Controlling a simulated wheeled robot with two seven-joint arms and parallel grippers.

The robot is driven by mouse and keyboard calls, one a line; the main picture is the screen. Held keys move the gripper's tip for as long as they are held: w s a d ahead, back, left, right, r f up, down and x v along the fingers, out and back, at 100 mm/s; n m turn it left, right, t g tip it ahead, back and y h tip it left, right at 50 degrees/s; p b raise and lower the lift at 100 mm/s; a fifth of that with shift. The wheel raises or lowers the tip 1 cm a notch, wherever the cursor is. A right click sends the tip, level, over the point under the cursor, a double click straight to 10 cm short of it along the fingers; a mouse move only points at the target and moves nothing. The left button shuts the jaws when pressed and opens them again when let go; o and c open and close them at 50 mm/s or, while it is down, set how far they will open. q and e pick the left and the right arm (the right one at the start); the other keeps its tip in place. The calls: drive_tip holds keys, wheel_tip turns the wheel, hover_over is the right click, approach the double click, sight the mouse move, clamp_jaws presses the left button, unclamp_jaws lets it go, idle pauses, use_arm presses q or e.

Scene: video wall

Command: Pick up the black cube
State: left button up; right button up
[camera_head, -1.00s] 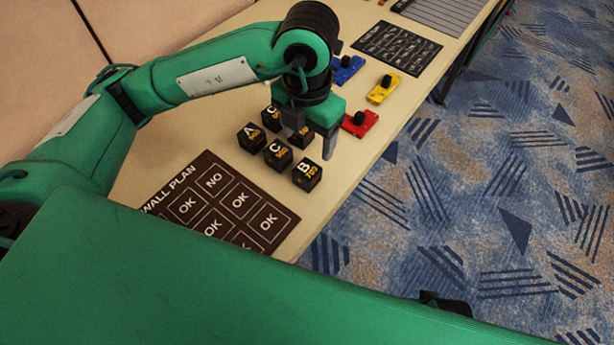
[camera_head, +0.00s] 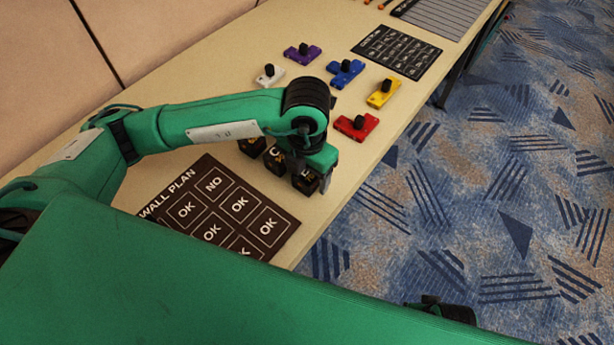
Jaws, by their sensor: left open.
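Several black cubes with white letters and orange numbers stand on the table. The front cube (camera_head: 304,180) is below and against my left gripper in the picture. A middle cube (camera_head: 275,161) and a left cube (camera_head: 251,147) show beside it, partly covered by my arm. The cubes behind are hidden by the arm and wrist. My left gripper (camera_head: 318,176) is open, pointing down over the front cube, with a finger at its right side. I cannot tell whether it touches the cube.
A dark wall plan board (camera_head: 213,205) lies in front of the cubes. Red (camera_head: 357,127), yellow (camera_head: 383,93), blue (camera_head: 345,73), purple (camera_head: 302,53) and white (camera_head: 270,75) knobbed pieces lie behind. A black chart (camera_head: 397,51) lies farther back. The table's right edge is close.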

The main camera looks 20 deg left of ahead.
sight(307, 173)
use_arm(q)
drive_tip(key=c, duration=1.2)
drive_tip(key=shift+o, duration=0.2)
use_arm(e)
drive_tip(key=shift+r, duration=0.1)
use_arm(q)
drive_tip(key=shift+r, duration=0.15)
